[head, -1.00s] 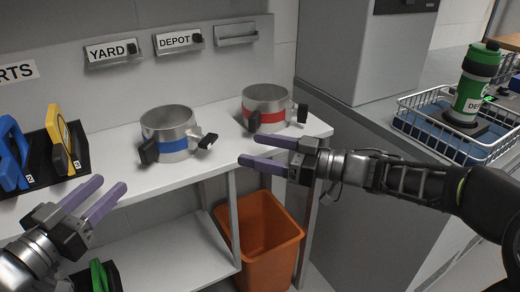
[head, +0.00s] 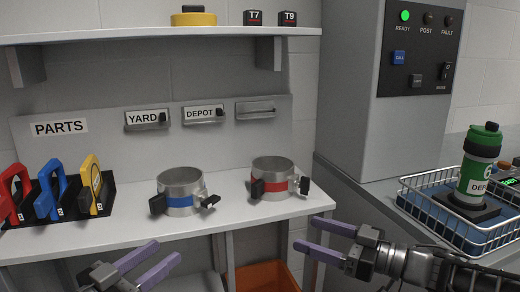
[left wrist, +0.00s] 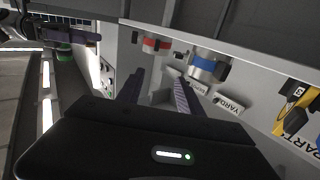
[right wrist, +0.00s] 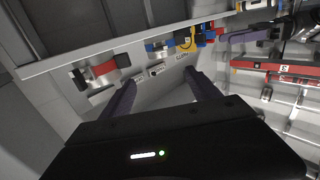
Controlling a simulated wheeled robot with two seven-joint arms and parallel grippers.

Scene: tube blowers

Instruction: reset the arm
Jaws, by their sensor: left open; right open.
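My left gripper (head: 152,262) is open and empty at the lower left of the head view, in front of the shelf edge and below the blue-banded metal ring. My right gripper (head: 308,236) is open and empty at the lower right, its fingers pointing left, in front of the shelf and below the red-banded ring. Both pairs of purple fingers stand apart with nothing between them. The left wrist view shows the left fingers (left wrist: 158,92) spread; the right wrist view shows the right fingers (right wrist: 160,92) spread.
The blue-banded ring (head: 181,207) and red-banded ring (head: 272,196) sit on the white shelf (head: 110,234). A rack holds red, blue and yellow parts (head: 52,190). A wire basket (head: 415,210) with a green bottle (head: 480,165) is at right. An orange bin (head: 265,274) is below.

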